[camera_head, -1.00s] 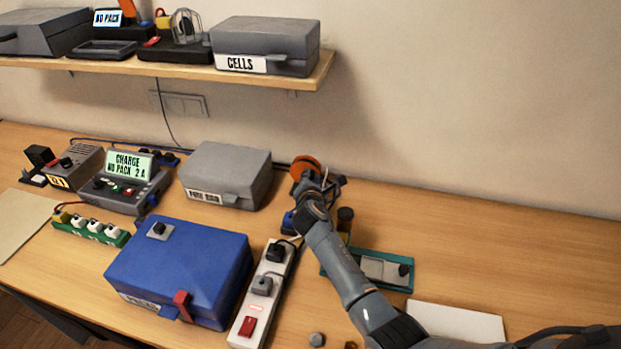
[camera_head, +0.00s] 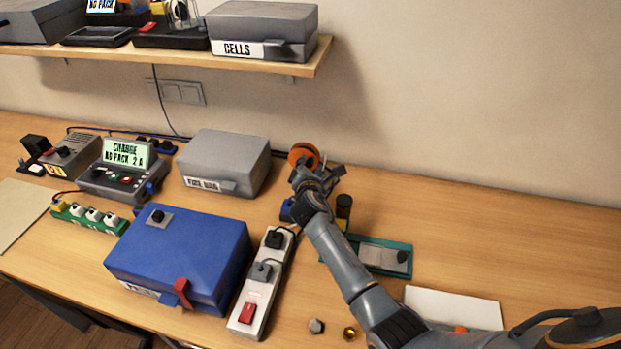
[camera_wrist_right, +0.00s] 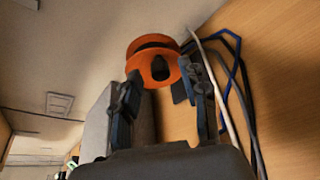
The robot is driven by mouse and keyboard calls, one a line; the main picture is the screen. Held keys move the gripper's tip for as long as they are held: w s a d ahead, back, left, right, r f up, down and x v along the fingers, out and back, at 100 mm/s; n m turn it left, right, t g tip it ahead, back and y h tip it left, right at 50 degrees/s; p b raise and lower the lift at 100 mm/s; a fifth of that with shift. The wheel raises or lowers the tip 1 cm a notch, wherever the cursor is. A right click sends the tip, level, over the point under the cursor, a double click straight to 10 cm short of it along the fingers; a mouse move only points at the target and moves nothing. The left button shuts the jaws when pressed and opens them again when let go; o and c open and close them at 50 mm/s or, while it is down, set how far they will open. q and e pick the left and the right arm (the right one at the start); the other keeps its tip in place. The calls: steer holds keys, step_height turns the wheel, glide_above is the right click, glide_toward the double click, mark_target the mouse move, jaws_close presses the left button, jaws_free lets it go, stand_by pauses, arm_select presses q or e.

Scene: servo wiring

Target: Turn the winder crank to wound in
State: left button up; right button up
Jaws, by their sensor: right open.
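The winder shows as an orange reel (camera_head: 304,154) at the back of the bench, close to the wall, right of the grey fuse box. My right arm reaches over to it, and the right gripper (camera_head: 318,177) is beside the reel and partly covers what is below it. In the right wrist view, the orange reel (camera_wrist_right: 153,65) with a dark slot stands at the tips of the right gripper (camera_wrist_right: 160,92). Its two fingers are apart, with nothing seen clamped between them. I cannot make out the crank clearly. My left gripper is not in view.
A grey fuse box (camera_head: 225,160) stands left of the winder. A blue case (camera_head: 180,250) and a white power strip (camera_head: 262,285) are in front. A green tray (camera_head: 380,255) lies under my forearm's right side. Blue and white cables (camera_wrist_right: 222,75) run beside the reel.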

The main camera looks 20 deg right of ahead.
steer(key=v, duration=1)
steer(key=shift+s, duration=0.25)
steer(key=shift+w+d, duration=0.1)
